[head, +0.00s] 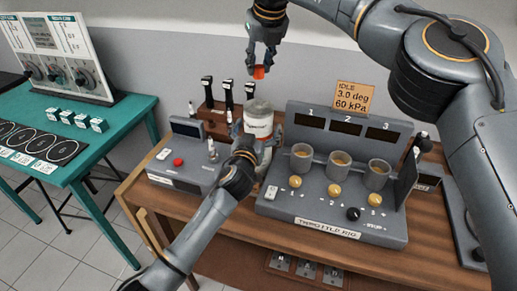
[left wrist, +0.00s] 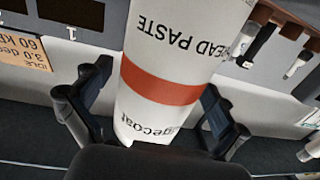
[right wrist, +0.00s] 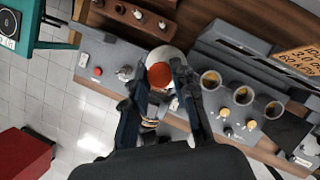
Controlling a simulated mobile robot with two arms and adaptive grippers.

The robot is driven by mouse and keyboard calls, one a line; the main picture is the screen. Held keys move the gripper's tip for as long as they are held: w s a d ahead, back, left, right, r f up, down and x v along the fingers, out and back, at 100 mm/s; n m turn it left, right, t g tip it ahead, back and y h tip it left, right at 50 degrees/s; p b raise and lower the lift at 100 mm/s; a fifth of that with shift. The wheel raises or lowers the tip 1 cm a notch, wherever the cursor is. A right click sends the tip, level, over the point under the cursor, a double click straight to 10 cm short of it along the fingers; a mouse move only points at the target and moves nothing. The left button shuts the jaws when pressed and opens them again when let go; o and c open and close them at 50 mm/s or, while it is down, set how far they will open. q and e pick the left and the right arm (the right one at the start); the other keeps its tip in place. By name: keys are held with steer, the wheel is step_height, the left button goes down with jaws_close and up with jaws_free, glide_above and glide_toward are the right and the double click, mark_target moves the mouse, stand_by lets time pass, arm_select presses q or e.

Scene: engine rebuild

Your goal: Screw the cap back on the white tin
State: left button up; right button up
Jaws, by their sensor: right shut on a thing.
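My right gripper (head: 259,72) points down above the tin and is shut on the small orange-red cap (head: 259,73). The cap is apart from the tin. It also shows between the fingers in the right wrist view (right wrist: 160,75), over the tin's top.
A grey rig (head: 330,217) with several cups stands right of the tin. A smaller console with a red button (head: 178,162) is on the left. A wooden rack (head: 216,122) with black-handled tools is behind. A teal table (head: 110,149) stands farther left.

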mark_target(261, 75)
arm_select(q)
steer(key=c, duration=1.4)
steer(key=shift+c, duration=0.2)
arm_select(e)
steer(key=shift+f, duration=2.4)
steer(key=shift+f, duration=0.9)
steer(key=shift+f, duration=0.6)
arm_select(q)
jaws_close()
arm_select(e)
steer(key=m, duration=0.2)
steer(key=m+h, duration=0.2)
steer(key=m, duration=0.1)
steer(key=shift+a+m, duration=0.25)
steer(key=shift+m, duration=0.05)
steer(key=m+h, duration=0.1)
steer(key=m, duration=0.1)
steer(key=shift+w+m, duration=0.15)
steer(key=shift+m, duration=0.25)
steer(key=shift+m+h, duration=0.4)
steer(key=shift+m, duration=0.3)
